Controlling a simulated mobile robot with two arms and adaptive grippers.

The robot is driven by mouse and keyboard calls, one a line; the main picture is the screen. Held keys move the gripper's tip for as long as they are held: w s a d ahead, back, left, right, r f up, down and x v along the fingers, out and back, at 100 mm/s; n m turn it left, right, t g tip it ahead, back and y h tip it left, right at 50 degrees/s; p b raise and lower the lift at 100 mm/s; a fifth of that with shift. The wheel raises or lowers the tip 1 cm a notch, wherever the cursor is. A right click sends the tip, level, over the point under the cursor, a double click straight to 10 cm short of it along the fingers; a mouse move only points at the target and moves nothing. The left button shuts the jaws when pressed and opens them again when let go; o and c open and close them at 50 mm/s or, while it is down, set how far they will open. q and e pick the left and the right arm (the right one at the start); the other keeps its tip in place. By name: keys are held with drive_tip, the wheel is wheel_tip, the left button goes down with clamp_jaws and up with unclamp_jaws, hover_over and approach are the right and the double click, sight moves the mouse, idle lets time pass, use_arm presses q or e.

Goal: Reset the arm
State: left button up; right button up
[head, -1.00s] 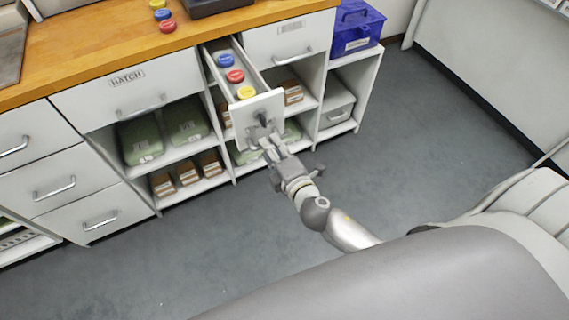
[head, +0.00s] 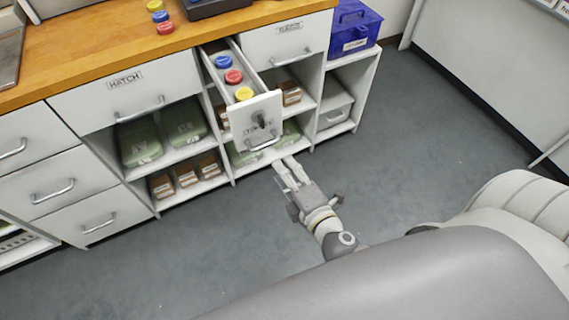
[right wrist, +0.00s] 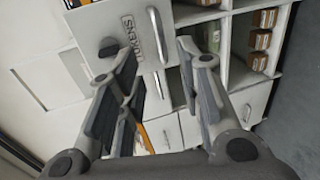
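My right gripper (head: 286,166) is in the middle of the head view, in front of and below the open drawer and apart from its handle (head: 262,146). In the right wrist view its two fingers stand apart with nothing between them, so it is open and empty. The drawer (head: 251,122) is pulled out and holds a blue token (head: 223,62), a red token (head: 233,76) and a yellow token (head: 244,93). Its front, lettered like TOKENS and with a dark knob (right wrist: 107,47), also shows in the right wrist view. My left gripper is not in view.
The pulled-out drawer juts from the cabinet under the wooden counter (head: 95,52). Shelves below hold green packs (head: 140,143) and brown boxes (head: 186,174). A blue box (head: 354,28) stands at the right end. The grey floor (head: 420,130) to the right is clear.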

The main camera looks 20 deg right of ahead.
drive_tip(key=shift+f, duration=0.1)
drive_tip(key=s+d+f+m+g+p, duration=0.1)
drive_tip(key=s+f+m+g, duration=0.15)
drive_tip(key=f, duration=0.65)
drive_tip(key=s+d+f+m+g+p, duration=0.1)
drive_tip(key=s+f+m+g, duration=0.2)
drive_tip(key=f, duration=0.6)
drive_tip(key=s+d+f+m+g, duration=0.2)
drive_tip(key=s+f, duration=0.2)
drive_tip(key=f, duration=0.6)
drive_tip(key=s+f+m+g, duration=0.2)
drive_tip(key=s+f, duration=0.2)
drive_tip(key=s, duration=0.3)
drive_tip(key=s+d+f+m+g+p, duration=0.1)
drive_tip(key=s+f+m+g, duration=0.1)
drive_tip(key=s+f, duration=0.3)
drive_tip(key=s+f+m+g+p, duration=0.1)
drive_tip(key=s+f+m+g, duration=0.2)
drive_tip(key=s, duration=0.8)
wheel_tip(320, 180, down, 2)
drive_tip(key=shift+s+d+m+h, duration=0.2)
drive_tip(key=shift+m+h, duration=0.1)
drive_tip(key=shift+m, duration=0.45)
